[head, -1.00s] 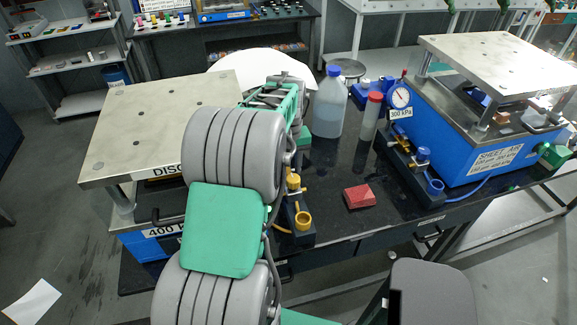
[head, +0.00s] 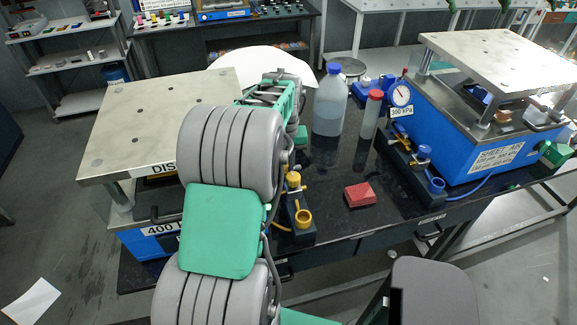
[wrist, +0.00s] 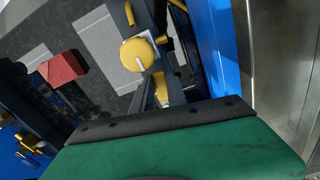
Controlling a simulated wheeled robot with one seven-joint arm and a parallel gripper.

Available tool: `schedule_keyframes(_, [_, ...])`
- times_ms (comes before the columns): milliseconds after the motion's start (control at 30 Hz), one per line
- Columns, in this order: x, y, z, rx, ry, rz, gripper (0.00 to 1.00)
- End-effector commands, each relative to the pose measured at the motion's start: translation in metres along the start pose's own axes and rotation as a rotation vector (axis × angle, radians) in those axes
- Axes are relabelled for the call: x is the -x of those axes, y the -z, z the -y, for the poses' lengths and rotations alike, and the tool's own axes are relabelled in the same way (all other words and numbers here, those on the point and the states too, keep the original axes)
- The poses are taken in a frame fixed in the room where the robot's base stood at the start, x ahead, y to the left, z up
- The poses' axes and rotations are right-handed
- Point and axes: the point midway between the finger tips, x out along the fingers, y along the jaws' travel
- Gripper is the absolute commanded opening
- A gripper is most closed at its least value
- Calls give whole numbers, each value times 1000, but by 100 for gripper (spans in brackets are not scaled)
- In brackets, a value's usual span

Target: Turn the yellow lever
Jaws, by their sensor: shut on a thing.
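The yellow lever (wrist: 159,84) shows in the wrist view just below a round yellow knob (wrist: 138,54) on a dark valve block. My gripper (wrist: 154,98) is shut on the lever, its dark fingers reaching up from the green body; the fingers partly hide the lever. In the head view the yellow-topped valve (head: 293,181) and a yellow ring (head: 303,218) stand right of my arm, beside the left press. My arm hides the gripper and the lever there.
The left press (head: 150,135) and the blue right press (head: 465,125) flank the black bench. A blue-knobbed valve (head: 423,153) stands by the right press. A red block (head: 360,195), a blue-capped bottle (head: 329,105) and a red-capped tube (head: 371,115) stand between them.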

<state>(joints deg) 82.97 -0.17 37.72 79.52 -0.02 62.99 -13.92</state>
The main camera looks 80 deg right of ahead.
Motion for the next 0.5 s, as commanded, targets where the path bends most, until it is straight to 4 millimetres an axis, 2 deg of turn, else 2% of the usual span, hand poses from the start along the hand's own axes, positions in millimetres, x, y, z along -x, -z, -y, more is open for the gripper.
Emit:
schedule_keyframes(200, [-1, 1, 11, -205, 0, -1, 0])
schedule_keyframes(500, [1, 2, 12, -230, 0, -2, 0])
